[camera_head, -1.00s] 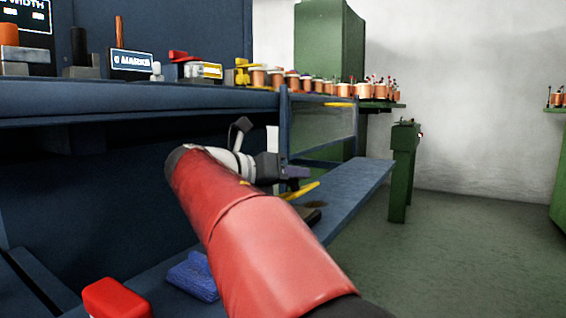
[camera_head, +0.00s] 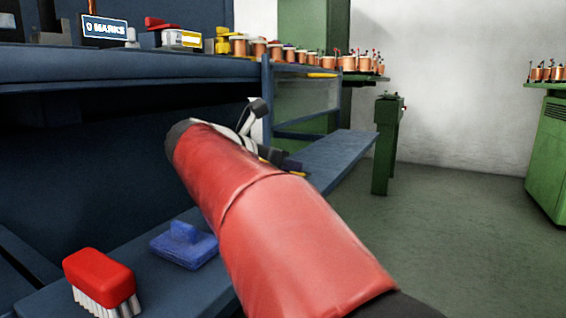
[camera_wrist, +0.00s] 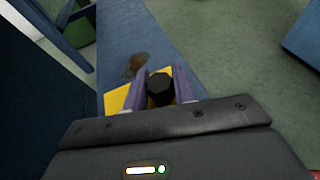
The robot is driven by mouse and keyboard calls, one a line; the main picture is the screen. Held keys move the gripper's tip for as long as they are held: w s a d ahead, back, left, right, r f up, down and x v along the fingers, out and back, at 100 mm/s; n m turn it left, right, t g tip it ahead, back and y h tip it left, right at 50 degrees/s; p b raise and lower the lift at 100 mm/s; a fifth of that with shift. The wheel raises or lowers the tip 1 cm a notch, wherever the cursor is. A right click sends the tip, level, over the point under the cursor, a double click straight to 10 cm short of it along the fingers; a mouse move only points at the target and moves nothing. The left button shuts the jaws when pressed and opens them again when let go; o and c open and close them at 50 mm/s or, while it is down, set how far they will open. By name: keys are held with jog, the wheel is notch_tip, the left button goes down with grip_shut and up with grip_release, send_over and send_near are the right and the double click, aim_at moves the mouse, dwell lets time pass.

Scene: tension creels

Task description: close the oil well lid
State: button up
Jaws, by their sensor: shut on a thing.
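The lid appears to be a yellow plate (camera_wrist: 117,99) with a black knob (camera_wrist: 159,87), seen in the wrist view. My gripper (camera_wrist: 160,88) is shut on the knob, with one purple finger on each side. A dark brown oval (camera_wrist: 137,65), which looks like the oil well opening, lies uncovered in the blue ledge just beyond the fingers. In the head view my gripper (camera_head: 287,165) is partly hidden behind my red arm. Only a sliver of yellow (camera_head: 296,173) shows there, and the opening is hidden.
A blue ledge (camera_head: 335,155) runs along the bench, with a framed panel (camera_head: 305,105) above it. A green stand (camera_head: 386,145) is beyond. Open floor lies right.

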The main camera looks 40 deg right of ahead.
jog(key=o, duration=1)
jog(key=shift+a, duration=0.1)
jog(key=v, duration=0.7)
jog(key=shift+a+r, duration=0.1)
jog(key=shift+a, duration=0.2)
